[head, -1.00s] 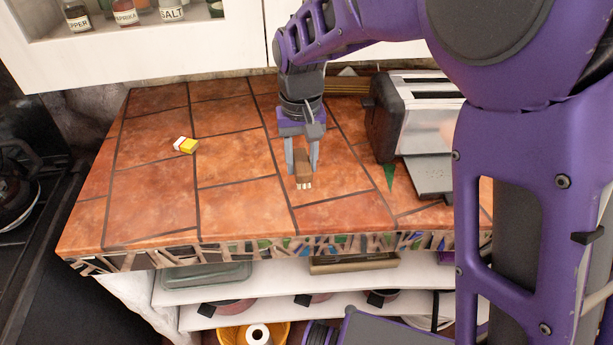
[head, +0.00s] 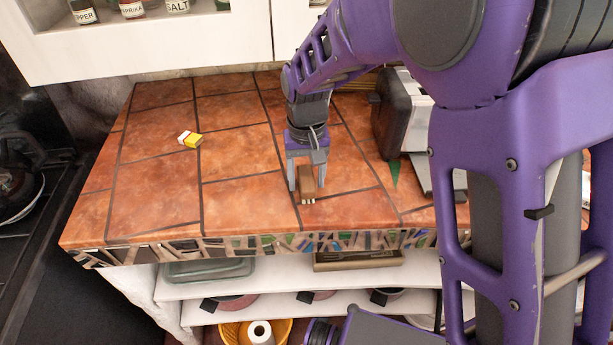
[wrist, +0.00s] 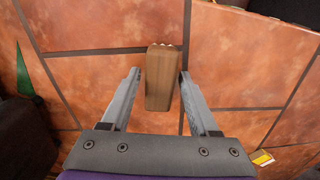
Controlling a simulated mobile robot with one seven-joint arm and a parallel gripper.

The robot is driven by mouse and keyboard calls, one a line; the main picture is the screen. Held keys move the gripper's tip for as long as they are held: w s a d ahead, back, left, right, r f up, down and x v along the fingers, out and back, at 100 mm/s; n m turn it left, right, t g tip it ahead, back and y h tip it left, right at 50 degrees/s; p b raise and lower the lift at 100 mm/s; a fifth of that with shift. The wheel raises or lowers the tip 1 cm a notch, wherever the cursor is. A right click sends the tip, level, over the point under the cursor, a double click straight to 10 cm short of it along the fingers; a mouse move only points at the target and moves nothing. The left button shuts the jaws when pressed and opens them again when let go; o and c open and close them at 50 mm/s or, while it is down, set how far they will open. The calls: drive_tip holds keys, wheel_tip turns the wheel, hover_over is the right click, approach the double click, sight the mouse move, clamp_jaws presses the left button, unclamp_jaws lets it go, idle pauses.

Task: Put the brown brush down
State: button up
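The brown brush (head: 306,184) is a small wooden block with pale bristles at its front end. It appears to rest on the terracotta-tiled counter (head: 245,203), near the front edge. My gripper (head: 307,184) is above it, pointing down, with a finger on each side of the brush. In the wrist view the brush (wrist: 163,80) is between the fingers (wrist: 159,76). A clear gap shows at the left finger; the right finger is very close, and I cannot tell if it touches.
A toaster (head: 394,119) stands to the right of my gripper, with a green pointed piece (head: 395,173) near it. A small yellow and white block (head: 190,139) lies on the left. The left half of the counter is mostly clear. Shelves (head: 220,287) are below.

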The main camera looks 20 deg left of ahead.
sight(306, 177)
drive_tip(key=shift+o, duration=0.3)
drive_tip(key=shift+r, duration=0.1)
drive_tip(key=shift+r, duration=0.25)
wheel_tip(306, 177, up, 12)
drive_tip(key=p, duration=0.1)
drive_tip(key=shift+f, duration=0.15)
